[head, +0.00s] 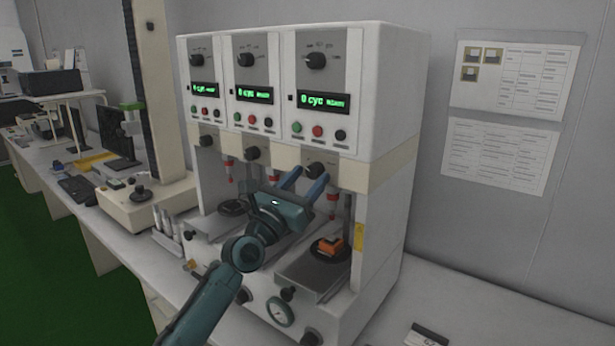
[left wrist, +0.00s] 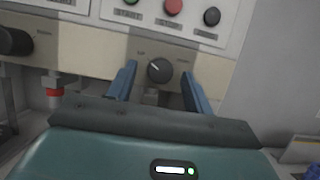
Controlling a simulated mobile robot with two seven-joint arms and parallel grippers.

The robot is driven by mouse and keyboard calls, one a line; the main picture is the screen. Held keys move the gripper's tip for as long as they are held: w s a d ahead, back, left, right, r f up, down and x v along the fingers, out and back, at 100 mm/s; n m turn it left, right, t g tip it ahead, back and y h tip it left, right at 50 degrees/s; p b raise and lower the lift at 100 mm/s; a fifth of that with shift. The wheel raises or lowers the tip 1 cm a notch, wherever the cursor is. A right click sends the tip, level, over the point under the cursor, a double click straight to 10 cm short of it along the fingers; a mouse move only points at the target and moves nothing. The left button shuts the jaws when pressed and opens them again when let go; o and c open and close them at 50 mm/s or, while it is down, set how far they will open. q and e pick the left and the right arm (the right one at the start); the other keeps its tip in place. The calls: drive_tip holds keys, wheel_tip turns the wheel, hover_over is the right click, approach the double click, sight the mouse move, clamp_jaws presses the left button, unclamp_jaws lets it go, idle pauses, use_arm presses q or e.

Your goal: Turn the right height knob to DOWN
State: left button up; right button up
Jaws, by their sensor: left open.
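The right height knob (head: 316,170) is a dark round knob on the beige strip of the right station, below the buttons. In the left wrist view the knob (left wrist: 159,72) sits between the fingers, its white mark pointing to the upper left. Small labels lie on either side of it, too blurred to read surely. My left gripper (head: 309,180) is open, with its blue fingers (left wrist: 159,82) pointing at the panel, one on each side of the knob. A gap shows between the knob and each finger. My right gripper is not in view.
The three-station tester (head: 410,90) has similar height knobs at the middle (head: 252,153) and left (head: 206,141). An orange piece (head: 328,246) rests on the right station's round plate, below my gripper. A red-tipped plunger (head: 332,198) hangs close to the right of my fingers.

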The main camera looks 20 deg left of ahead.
use_arm(q)
drive_tip(key=shift+w+d+r, duration=0.1)
drive_tip(key=shift+w, duration=0.15)
drive_tip(key=shift+c, duration=0.5)
